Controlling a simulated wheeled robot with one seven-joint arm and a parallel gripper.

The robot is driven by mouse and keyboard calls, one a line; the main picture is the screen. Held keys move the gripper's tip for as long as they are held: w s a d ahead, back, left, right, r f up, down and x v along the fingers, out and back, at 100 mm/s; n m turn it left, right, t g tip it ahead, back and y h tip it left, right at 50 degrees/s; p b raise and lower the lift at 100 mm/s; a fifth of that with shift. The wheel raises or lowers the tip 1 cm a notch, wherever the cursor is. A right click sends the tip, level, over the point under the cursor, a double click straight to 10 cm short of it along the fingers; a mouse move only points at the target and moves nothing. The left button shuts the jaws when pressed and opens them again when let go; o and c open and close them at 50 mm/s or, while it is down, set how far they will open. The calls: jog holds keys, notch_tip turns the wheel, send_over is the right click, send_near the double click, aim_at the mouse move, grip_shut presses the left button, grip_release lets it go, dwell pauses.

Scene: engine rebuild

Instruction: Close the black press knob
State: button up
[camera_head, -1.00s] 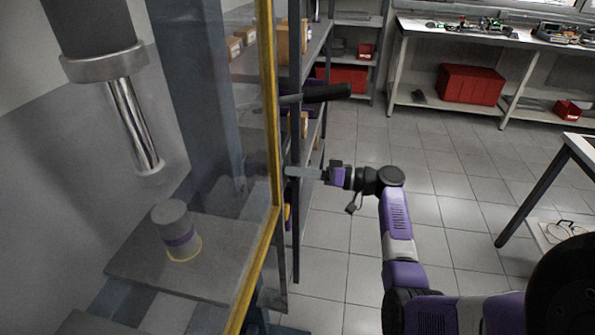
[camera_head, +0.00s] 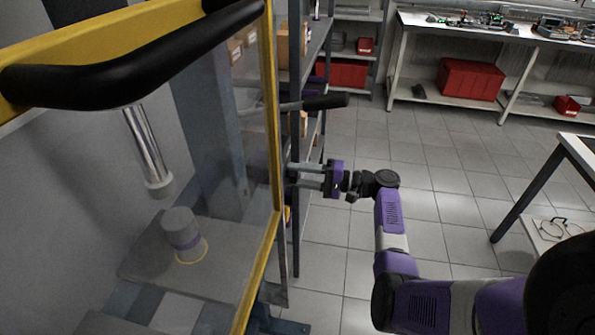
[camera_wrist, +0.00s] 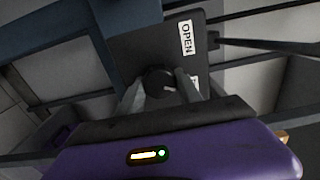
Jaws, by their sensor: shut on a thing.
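The black press knob (camera_wrist: 156,77) shows in the middle of the wrist view, round and dark, with a short pale mark on its face. A second label is mostly hidden behind a finger. My gripper (camera_wrist: 160,92) is shut on the knob, with one finger on each side. In the head view my gripper (camera_head: 292,178) reaches left, past the yellow guard frame's edge; the knob is hidden there.
The press guard has a yellow frame (camera_head: 272,120) and a thick black handle (camera_head: 130,70). Behind it are a chrome ram (camera_head: 143,145) and a grey cylinder (camera_head: 182,228) on a plate. A black-gripped lever (camera_head: 325,102) is just above my gripper. Floor to the right is open.

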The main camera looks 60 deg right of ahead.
jog(key=shift+m, duration=0.7)
jog(key=shift+s+p, duration=0.1)
jog(key=shift+p, duration=0.25)
jog(key=o, duration=1.4)
jog(key=shift+c, duration=0.2)
jog(key=b+v, duration=0.1)
jog(key=v, duration=0.6)
jog(key=shift+s+d, duration=0.15)
jog(key=shift+s, duration=0.2)
